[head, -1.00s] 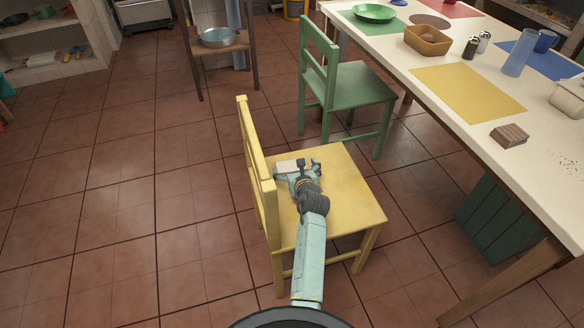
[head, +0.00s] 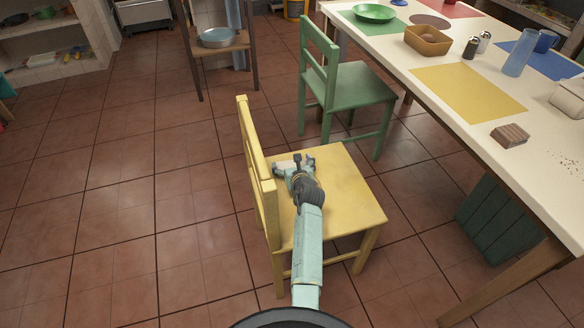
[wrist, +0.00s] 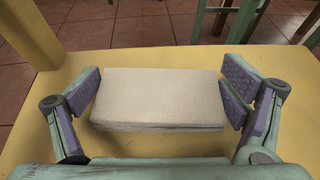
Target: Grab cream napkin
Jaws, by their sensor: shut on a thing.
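The cream napkin (wrist: 158,97) is a folded, textured block lying on the seat of the yellow chair (head: 345,200). In the wrist view it fills the space between the two purple finger pads. My gripper (wrist: 161,92) is shut on it, one pad at each short end. The napkin appears to rest on or just above the seat; I cannot tell which. In the head view my gripper (head: 294,162) is low over the back-left part of the seat and largely hides the napkin.
The yellow chair's backrest (head: 256,175) stands close to the left of my gripper. A green chair (head: 345,85) is behind. The white table (head: 545,150) at right holds a yellow placemat (head: 468,91), a brown sponge-like block (head: 509,135) and dishes. Open tiled floor lies left.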

